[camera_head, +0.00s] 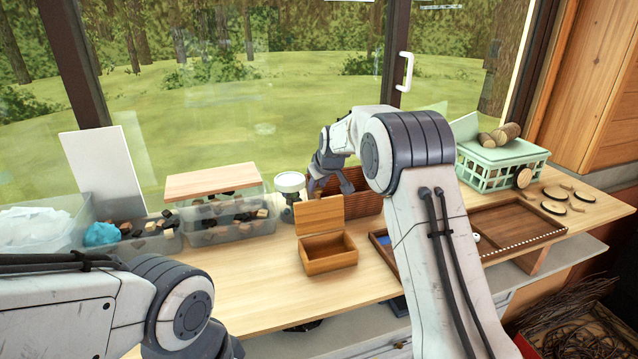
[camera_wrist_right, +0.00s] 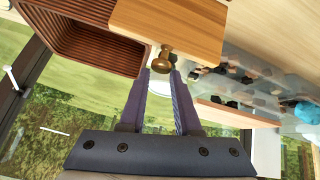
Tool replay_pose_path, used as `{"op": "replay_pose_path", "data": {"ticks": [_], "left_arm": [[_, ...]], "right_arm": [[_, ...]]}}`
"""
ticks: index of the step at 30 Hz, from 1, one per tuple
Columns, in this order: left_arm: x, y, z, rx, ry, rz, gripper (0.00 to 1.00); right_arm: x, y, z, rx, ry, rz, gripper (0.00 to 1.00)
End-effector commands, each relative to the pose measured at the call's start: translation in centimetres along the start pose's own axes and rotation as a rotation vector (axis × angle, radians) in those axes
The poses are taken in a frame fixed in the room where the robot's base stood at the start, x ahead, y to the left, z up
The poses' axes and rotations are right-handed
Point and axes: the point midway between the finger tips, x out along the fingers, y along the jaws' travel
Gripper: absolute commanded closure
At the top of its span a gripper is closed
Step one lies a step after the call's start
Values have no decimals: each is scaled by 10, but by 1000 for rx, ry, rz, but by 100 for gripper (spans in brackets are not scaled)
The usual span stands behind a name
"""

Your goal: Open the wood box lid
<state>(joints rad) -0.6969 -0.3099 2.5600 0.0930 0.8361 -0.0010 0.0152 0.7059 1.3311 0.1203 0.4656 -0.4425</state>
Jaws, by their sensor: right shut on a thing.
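The wood box (camera_head: 328,256) stands on the bench with its inside showing. Its lid (camera_head: 320,216) is raised at the back, roughly upright. In the right wrist view the lid (camera_wrist_right: 170,25) carries a round brass-coloured knob (camera_wrist_right: 166,54). My right gripper (camera_head: 314,189) is behind the top of the lid.
A ribbed brown basket (camera_head: 364,204) stands behind the box. Clear bins (camera_head: 228,230) of blocks and a white-topped jar (camera_head: 290,184) are to the left. A wooden tray (camera_head: 515,228) and green crate (camera_head: 505,168) are to the right. The bench front is mostly clear.

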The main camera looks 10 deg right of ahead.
Motion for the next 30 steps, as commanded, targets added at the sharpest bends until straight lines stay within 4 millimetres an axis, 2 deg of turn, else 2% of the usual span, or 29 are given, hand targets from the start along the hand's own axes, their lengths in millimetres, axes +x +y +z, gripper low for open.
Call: {"op": "replay_pose_path", "data": {"ticks": [11,12,13,14,25,30], "left_arm": [[0,0,0,0,0,0,100],[0,0,0,0,0,0,100],[0,0,0,0,0,0,100],[0,0,0,0,0,0,100],[2,0,0,0,0,0,100],[15,-1,1,-2,0,0,100]], "right_arm": [[-2,6,1,6,6,6,100],[-2,6,1,7,5,6,57],[-2,6,1,7,5,6,46],[-2,6,1,7,4,6,39],[-4,2,1,3,2,1,39],[-26,2,2,3,6,3,39]]}}
